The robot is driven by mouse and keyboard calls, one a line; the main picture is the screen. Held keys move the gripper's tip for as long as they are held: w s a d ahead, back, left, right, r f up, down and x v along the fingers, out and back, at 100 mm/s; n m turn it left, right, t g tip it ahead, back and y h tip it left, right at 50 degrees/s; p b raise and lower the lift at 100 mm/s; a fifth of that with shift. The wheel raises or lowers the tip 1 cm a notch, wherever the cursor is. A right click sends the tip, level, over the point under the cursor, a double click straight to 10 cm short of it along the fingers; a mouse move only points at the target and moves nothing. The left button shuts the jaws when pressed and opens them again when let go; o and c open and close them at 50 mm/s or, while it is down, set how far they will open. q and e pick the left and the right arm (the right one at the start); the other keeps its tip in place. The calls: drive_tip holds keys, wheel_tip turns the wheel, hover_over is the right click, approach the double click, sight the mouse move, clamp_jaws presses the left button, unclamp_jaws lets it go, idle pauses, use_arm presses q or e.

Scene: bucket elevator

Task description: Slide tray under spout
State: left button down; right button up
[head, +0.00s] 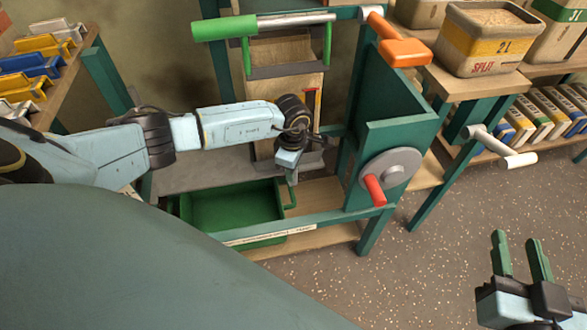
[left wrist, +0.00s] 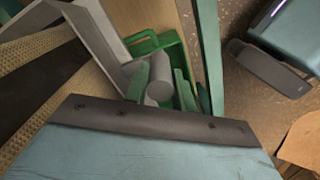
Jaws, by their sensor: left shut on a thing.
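The green tray (head: 215,208) sits low in the teal frame, on a wooden base, below the grey sloped chute (head: 300,160). It also shows in the left wrist view (left wrist: 177,48). My left gripper (head: 291,178) is at the tray's right end, by its green handle (head: 290,196). My right gripper (head: 521,258) is open and empty, over the floor.
A grey wheel with a red crank handle (head: 374,190) is on the frame's right side. An orange-handled lever (head: 404,52) and a green-gripped bar (head: 224,28) are above. A bin (head: 488,45) of grain stands at right. A teal front rail (head: 290,226) crosses before the tray.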

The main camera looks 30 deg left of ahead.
use_arm(q)
drive_tip(key=shift+w+d+r, duration=0.1)
drive_tip(key=shift+w+d, duration=0.05)
drive_tip(key=shift+d, duration=0.1)
drive_tip(key=c, duration=1.2)
unclamp_jaws()
drive_tip(key=shift+w, duration=0.1)
drive_tip(key=shift+c, duration=0.2)
drive_tip(key=shift+o, duration=0.4)
drive_tip(key=shift+s+a, duration=0.15)
drive_tip(key=shift+s, duration=0.05)
